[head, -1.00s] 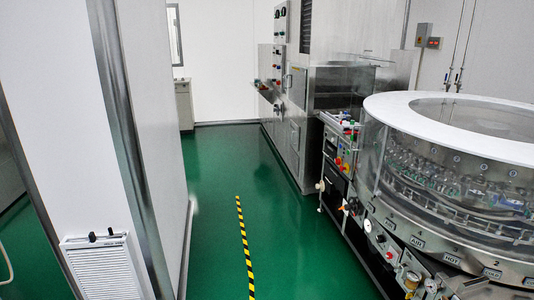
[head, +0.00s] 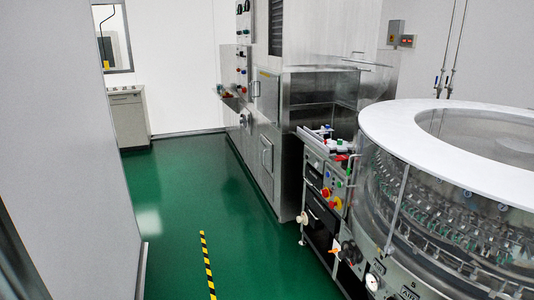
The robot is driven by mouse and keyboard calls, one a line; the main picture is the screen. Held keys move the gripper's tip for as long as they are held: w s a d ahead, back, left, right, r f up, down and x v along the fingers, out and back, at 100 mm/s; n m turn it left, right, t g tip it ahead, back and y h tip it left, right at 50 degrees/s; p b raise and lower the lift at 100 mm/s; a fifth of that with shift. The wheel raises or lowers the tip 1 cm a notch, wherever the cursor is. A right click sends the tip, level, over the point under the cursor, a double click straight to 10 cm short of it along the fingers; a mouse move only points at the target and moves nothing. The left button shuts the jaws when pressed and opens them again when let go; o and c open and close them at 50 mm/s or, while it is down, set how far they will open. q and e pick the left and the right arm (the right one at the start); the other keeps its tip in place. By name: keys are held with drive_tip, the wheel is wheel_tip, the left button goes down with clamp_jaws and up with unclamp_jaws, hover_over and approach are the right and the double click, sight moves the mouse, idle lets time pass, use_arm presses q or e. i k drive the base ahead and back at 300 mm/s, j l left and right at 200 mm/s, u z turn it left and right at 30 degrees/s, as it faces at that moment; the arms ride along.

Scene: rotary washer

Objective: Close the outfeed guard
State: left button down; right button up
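The rotary washer (head: 385,205) stands at the right, with a white ring top (head: 400,135) and clear curved walls around rows of bottles or holders. Between it and the steel cabinet is an open-fronted steel bay (head: 320,88). A thin clear panel (head: 376,80) sticks out at the bay's upper right, above a tray of small coloured items (head: 327,133). It may be the outfeed guard, but I cannot tell for sure. Neither of my grippers is in view.
A clear green floor aisle (head: 195,190) runs ahead, with a yellow-black stripe (head: 207,266). A pale wall panel (head: 60,150) borders it at left. Steel cabinets (head: 266,120) with knobs line the right side. A grey cabinet (head: 127,115) stands at the back.

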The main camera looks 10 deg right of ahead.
sight(350, 80)
drive_tip(key=i+z, duration=0.1)
drive_tip(key=i, duration=0.45)
drive_tip(key=i+j, duration=0.15)
drive_tip(key=i, duration=0.45)
drive_tip(key=i+j+z, duration=0.15)
drive_tip(key=i, duration=0.4)
